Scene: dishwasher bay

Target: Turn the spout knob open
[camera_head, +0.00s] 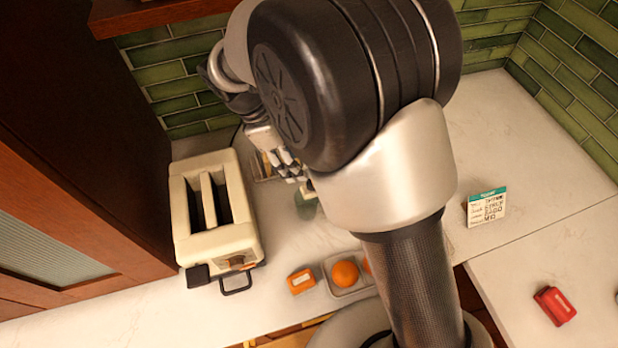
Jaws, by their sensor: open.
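My gripper (289,168) shows only in part to the left of my large dark arm joint. Its fingers point down over the counter, close to the right side of the toaster, and I see nothing held in them. I cannot make out a spout or a spout knob; my arm covers the middle of the view. A green object (306,206) shows partly just below the fingers, and I cannot tell what it is.
A cream toaster (243,240) stands left on the pale counter beside a dark wood cabinet (80,130). An orange box (301,281) and a tray (345,291) with oranges lie in front. A card (486,206) and red object (554,306) are right. Green tiles (490,40) line the wall.

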